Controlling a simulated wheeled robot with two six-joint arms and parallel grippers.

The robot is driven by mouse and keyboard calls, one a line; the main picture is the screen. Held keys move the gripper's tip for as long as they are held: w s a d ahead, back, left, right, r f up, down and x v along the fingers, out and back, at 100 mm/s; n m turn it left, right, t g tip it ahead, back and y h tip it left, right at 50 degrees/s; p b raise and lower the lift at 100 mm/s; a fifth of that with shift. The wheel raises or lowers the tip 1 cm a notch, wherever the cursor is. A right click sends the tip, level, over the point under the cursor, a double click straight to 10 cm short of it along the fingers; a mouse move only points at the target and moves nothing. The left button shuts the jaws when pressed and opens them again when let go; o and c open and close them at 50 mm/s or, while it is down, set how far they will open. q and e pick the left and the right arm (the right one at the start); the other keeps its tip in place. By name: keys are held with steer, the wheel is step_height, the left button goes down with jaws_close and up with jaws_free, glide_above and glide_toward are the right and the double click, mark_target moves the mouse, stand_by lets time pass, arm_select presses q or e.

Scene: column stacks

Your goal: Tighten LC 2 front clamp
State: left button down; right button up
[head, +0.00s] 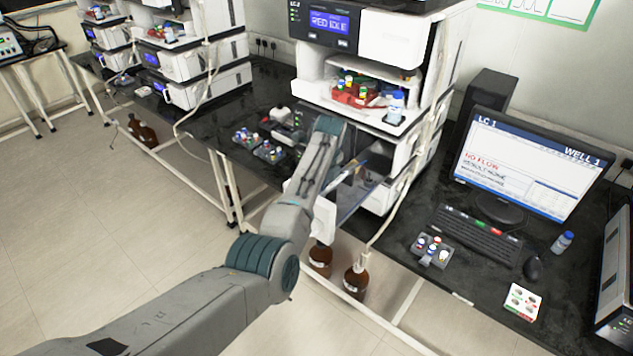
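The nearest instrument stack (398,42) has a blue display reading "RED IDLE" and a small "LC" label whose number I cannot read surely. Low on its front, a dark panel (352,203) stands out beside an opening. My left arm comes in from the lower left and its wrist end is in front of this lower part. A thin, pale tool-like piece (352,168) shows beside the wrist; I cannot tell whether it is held. The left fingertips are not clear, hidden by the wrist. I cannot make out the front clamp. My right gripper is out of view.
A red tray (358,94) of bottles sits in the stack. Vial racks (268,153) lie on the bench to its left. Brown bottles (355,283) stand below. A monitor (527,165) marked "LC 1", keyboard (477,233) and mouse (533,268) are right. More stacks stand left.

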arm_select(q)
steer(key=shift+s+d+f+y, duration=0.1)
steer(key=shift+s+d+y, duration=0.1)
steer(key=shift+y, duration=0.1)
stand_by(0.4)
steer(key=c, duration=1.3)
jaws_free()
steer(key=shift+w+t, duration=0.1)
steer(key=shift+t, duration=0.2)
